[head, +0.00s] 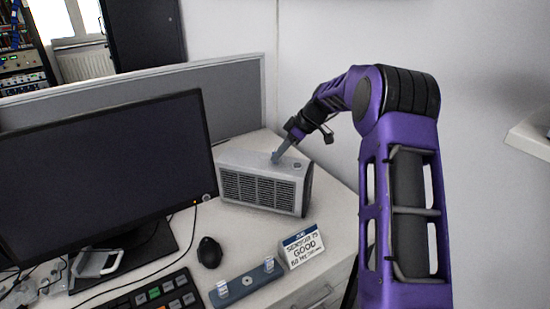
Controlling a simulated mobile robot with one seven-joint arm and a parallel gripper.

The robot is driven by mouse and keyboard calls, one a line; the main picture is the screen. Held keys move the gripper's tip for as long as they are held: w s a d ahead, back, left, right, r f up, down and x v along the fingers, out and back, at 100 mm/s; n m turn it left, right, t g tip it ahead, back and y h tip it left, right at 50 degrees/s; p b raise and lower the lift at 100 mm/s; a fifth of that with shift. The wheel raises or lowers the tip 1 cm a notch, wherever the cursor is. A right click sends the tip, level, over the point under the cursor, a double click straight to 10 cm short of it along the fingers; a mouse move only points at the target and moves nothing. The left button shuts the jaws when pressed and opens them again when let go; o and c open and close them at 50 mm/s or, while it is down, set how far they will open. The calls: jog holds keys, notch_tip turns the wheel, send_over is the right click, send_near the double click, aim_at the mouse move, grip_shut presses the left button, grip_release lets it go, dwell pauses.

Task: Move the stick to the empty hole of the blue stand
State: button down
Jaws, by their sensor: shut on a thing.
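My gripper (297,131) is at the end of my purple arm, above the back of the desk. It is shut on a grey stick (283,149), which slants down to the left from the jaws. The stick's lower end is at the top of a grey vented box (262,187); I cannot tell whether it sits in a hole there or is just clear of it. The blue stand (246,283) lies near the desk's front edge, well below and left of my gripper. It has a pale, clear-looking piece at each end and a small round mark in its middle.
A black mouse (209,252), a keyboard (160,293) and a large monitor (110,175) are to the left. A grey partition (235,95) and white wall are behind. Bare desk lies between box and stand.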

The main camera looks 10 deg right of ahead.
jog(key=shift+r, duration=0.8)
dwell(0.7)
jog(key=shift+r+p, duration=0.75)
jog(key=shift+r, duration=0.9)
jog(key=shift+s+f, duration=0.1)
jog(key=shift+s+a+f+b, duration=0.2)
jog(key=shift+s+f+b, duration=0.15)
jog(key=shift+b, duration=0.55)
jog(key=s+a+f+b, duration=0.1)
jog(key=s+a+f, duration=0.3)
jog(key=s, duration=0.5)
jog(key=s+a+f+b, duration=0.1)
jog(key=s+a+f, duration=0.3)
jog(key=s, duration=0.6)
jog(key=s+a+f+b, duration=0.1)
jog(key=s+a+f, duration=0.3)
jog(key=s, duration=0.5)
jog(key=shift+s+f, duration=0.25)
jog(key=shift+f, duration=2.05)
jog(key=shift+f, duration=0.65)
